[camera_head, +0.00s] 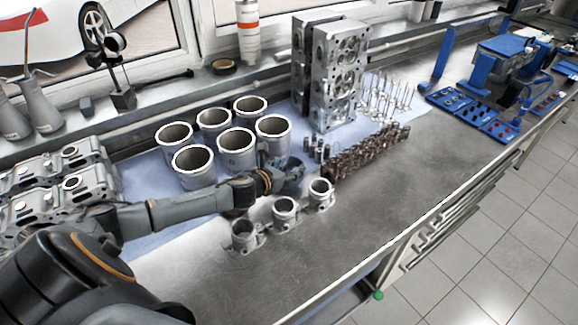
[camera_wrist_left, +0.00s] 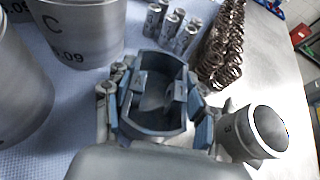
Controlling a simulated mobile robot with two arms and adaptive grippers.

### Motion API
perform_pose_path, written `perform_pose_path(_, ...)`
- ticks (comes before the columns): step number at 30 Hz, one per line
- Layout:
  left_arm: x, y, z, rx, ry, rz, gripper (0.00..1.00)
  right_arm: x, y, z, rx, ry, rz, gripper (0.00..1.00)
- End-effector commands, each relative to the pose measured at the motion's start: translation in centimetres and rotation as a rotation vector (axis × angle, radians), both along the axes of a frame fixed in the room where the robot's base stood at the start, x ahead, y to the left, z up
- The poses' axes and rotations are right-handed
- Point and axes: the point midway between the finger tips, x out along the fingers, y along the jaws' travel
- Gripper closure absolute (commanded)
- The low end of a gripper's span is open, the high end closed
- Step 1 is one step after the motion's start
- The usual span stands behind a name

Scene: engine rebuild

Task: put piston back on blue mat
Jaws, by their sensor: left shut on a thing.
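My left gripper (camera_head: 284,177) reaches in from the left, low between the cylinder liners and the row of springs. In the left wrist view its fingers (camera_wrist_left: 158,112) are closed around a piston (camera_wrist_left: 152,82), a hollow grey part with its open side towards the camera. The blue mat (camera_head: 147,181) lies under the liners and the cylinder head; it also shows in the left wrist view (camera_wrist_left: 78,98). The piston is at the mat's front edge; whether it touches the mat I cannot tell. My right gripper is not in view.
Several cylinder liners (camera_head: 236,152) stand left of the gripper. Springs (camera_head: 365,152) stand close on its right. Three silver parts with round openings (camera_head: 284,211) stand on bare metal bench in front. A cylinder head (camera_head: 330,75) stands behind. The bench front right is clear.

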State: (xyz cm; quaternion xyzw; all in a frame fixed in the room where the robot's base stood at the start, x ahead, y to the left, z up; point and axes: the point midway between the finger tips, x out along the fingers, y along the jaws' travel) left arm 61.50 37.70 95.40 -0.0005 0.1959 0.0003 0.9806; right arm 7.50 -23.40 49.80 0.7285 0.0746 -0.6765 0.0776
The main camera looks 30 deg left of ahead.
Motion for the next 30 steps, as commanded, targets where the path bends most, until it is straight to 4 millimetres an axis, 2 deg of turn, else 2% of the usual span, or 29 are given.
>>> perform_pose_path(7,0.1,0.0,-0.1,0.001,-0.003,0.000,1.00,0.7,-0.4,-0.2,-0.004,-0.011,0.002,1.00)
perform_pose_path(8,0.0,0.0,-0.2,0.001,0.000,0.000,0.42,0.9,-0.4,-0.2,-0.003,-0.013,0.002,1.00)
perform_pose_path(11,0.0,0.0,-0.2,0.001,0.000,0.000,0.22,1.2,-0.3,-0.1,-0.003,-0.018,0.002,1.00)
perform_pose_path(23,-0.2,0.0,0.1,0.001,0.001,0.001,0.21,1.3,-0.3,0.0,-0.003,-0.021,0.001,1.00)
perform_pose_path(30,-3.1,0.0,1.1,0.004,0.003,-0.003,0.21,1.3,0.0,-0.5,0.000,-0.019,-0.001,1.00)
